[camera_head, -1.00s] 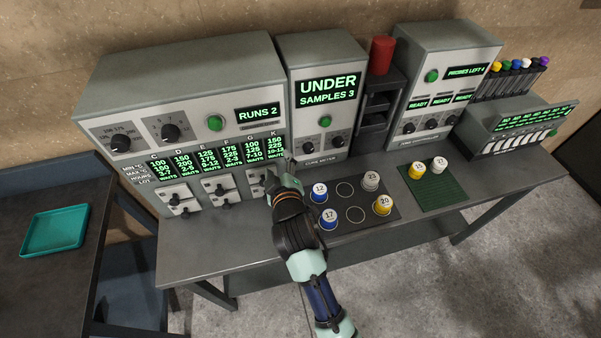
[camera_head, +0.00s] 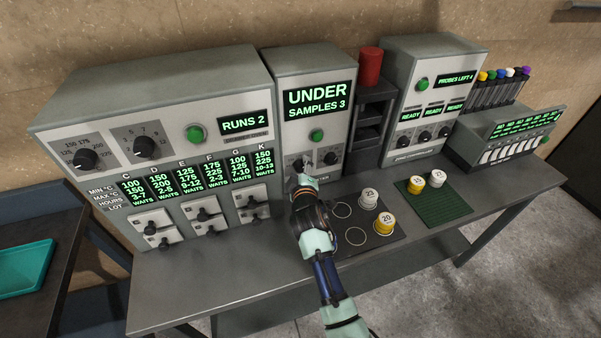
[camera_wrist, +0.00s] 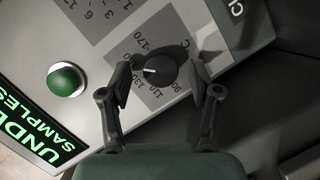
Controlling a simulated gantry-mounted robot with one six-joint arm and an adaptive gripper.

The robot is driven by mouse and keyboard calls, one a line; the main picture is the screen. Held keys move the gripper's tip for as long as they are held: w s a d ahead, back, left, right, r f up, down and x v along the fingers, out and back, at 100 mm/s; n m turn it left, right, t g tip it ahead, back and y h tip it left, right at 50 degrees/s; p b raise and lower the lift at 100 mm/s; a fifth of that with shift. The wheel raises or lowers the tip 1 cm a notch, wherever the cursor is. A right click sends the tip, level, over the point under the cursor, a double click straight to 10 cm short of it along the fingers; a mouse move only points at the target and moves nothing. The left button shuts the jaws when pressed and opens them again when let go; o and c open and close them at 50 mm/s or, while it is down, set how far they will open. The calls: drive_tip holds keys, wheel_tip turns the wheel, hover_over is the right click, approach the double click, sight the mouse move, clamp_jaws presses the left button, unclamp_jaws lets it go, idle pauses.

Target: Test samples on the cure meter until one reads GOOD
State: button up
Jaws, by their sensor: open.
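The grey cure meter (camera_head: 288,132) stands mid-bench; its screen (camera_head: 319,98) reads UNDER, SAMPLES 3. It has a green button (camera_head: 316,136) and two black dials. My gripper (camera_head: 303,174) is at its left dial (camera_head: 300,162). In the wrist view my open gripper (camera_wrist: 162,80) has one finger on each side of a black knob (camera_wrist: 160,72) with a degree scale; I cannot tell if they touch it. White-grey sample 23 (camera_head: 369,199) and yellow sample 20 (camera_head: 384,224) stand on the dark mat (camera_head: 372,242). My arm hides the mat's left part.
A green mat (camera_head: 447,209) holds a yellow sample (camera_head: 416,185) and a white sample (camera_head: 437,178). A large cabinet (camera_head: 160,95) reading RUNS 2 stands left. A dark rack with a red cylinder (camera_head: 369,67) stands right of the meter. The front bench left of my arm is clear.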

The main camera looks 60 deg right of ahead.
drive_tip(key=c, duration=1.1)
drive_tip(key=shift+c, duration=0.2)
drive_tip(key=shift+r+m+p, duration=0.1)
drive_tip(key=shift+m+p, duration=0.2)
drive_tip(key=shift+p, duration=0.1)
drive_tip(key=shift+s+d+r+m+y+p, duration=0.1)
drive_tip(key=shift+m+y+p, duration=0.25)
drive_tip(key=shift+p, duration=0.3)
drive_tip(key=shift+m+t+y+p, duration=0.35)
drive_tip(key=shift+m+t+p, duration=0.05)
drive_tip(key=shift+m+p, duration=0.55)
drive_tip(key=m, duration=0.1)
drive_tip(key=m+t+y+p, duration=0.1)
drive_tip(key=m, duration=0.1)
drive_tip(key=shift+s+d+y, duration=0.1)
drive_tip(key=shift+d+y, duration=0.05)
drive_tip(key=shift+y, duration=0.15)
drive_tip(key=shift+m, duration=0.4)
drive_tip(key=o, duration=1.1)
